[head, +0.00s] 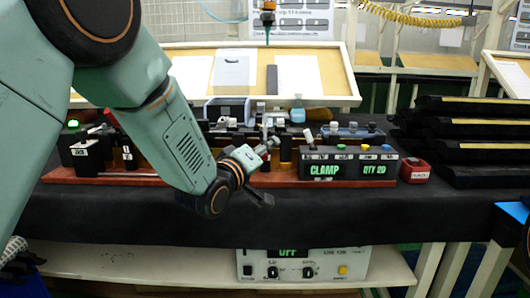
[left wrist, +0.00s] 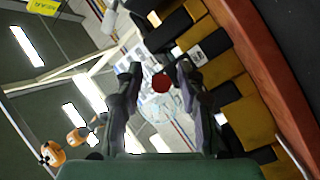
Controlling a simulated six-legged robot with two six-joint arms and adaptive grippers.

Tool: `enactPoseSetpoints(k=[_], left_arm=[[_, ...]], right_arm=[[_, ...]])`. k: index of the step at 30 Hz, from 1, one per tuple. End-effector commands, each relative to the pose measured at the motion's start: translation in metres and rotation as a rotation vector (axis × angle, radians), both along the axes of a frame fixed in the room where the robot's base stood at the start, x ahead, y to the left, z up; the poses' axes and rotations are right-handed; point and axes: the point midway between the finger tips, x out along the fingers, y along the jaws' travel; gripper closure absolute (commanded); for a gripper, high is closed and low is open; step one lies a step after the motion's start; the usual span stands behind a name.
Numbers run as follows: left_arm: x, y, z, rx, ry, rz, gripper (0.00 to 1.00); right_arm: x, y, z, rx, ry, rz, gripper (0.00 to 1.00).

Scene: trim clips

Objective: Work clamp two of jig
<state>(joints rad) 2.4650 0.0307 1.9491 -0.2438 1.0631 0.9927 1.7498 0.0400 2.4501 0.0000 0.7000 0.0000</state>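The jig is a long red-brown board (head: 75,177) on the black bench, with dark blocks and several clamps along it. A display box (head: 348,165) at its right end reads "CLAMP" and "QTY 20". My left arm crosses in front of the jig's middle and hides part of it. My left gripper (head: 268,174) is open, in front of the jig just left of the display. My right gripper is out of view.
A small red bin (head: 415,171) stands right of the display. Black trim strips (head: 480,150) are stacked at the right. A grey bin (head: 227,109) and a sloped board with papers (head: 325,80) stand behind the jig. The bench front (head: 330,212) is clear.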

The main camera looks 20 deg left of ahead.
Motion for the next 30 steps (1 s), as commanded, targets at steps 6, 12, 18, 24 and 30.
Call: enactPoseSetpoints(k=[6,12,18,24,30], left_arm=[[0.0005,-0.0007,-0.0002,0.000,0.001,0.001,0.69],[0.0003,-0.0005,-0.0002,0.000,0.000,0.000,0.86],[0.0003,-0.0004,-0.0002,0.000,0.000,0.000,1.00],[0.0003,-0.0004,-0.0001,0.000,0.000,0.000,1.00],[0.0005,-0.0002,0.0000,0.000,-0.001,0.001,1.00]], right_arm=[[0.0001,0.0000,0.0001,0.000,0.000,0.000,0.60],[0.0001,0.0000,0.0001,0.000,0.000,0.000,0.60],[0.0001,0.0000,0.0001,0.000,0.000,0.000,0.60],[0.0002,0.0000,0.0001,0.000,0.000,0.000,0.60],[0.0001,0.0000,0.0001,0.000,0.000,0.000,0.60]])
